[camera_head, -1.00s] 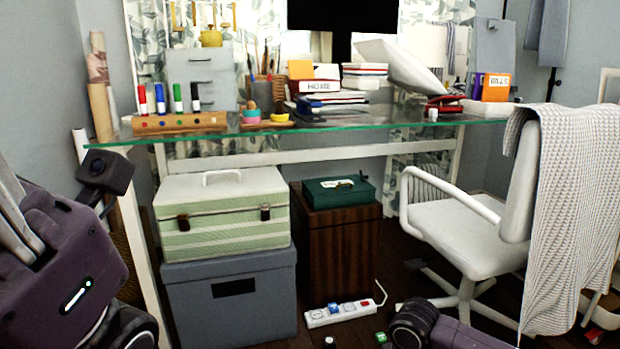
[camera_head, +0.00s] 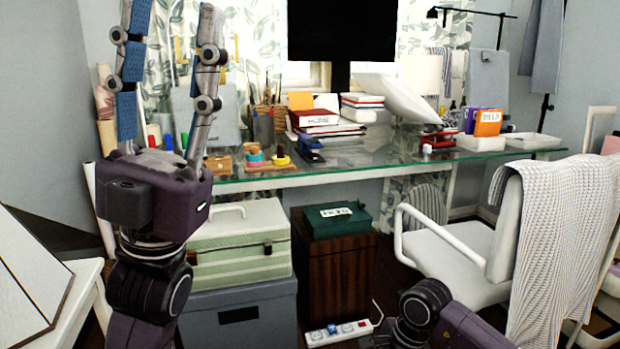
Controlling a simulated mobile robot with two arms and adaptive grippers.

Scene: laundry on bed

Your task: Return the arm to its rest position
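My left gripper (camera_head: 170,60) stands upright at the left of the head view, its two fingers pointing up. The fingers are spread apart with nothing between them. It is in front of the left end of the glass desk and hides part of the marker holder there. My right arm shows only as a dark link low in the picture, right of the middle. The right gripper is out of view.
The glass desk (camera_head: 350,162) carries books, a stapler, cups and trays. Green-striped (camera_head: 240,243) and blue-grey boxes (camera_head: 240,312) stand below it. A white chair with a knitted blanket (camera_head: 555,255) is at right. A power strip (camera_head: 340,333) lies on the floor. A white surface is at lower left.

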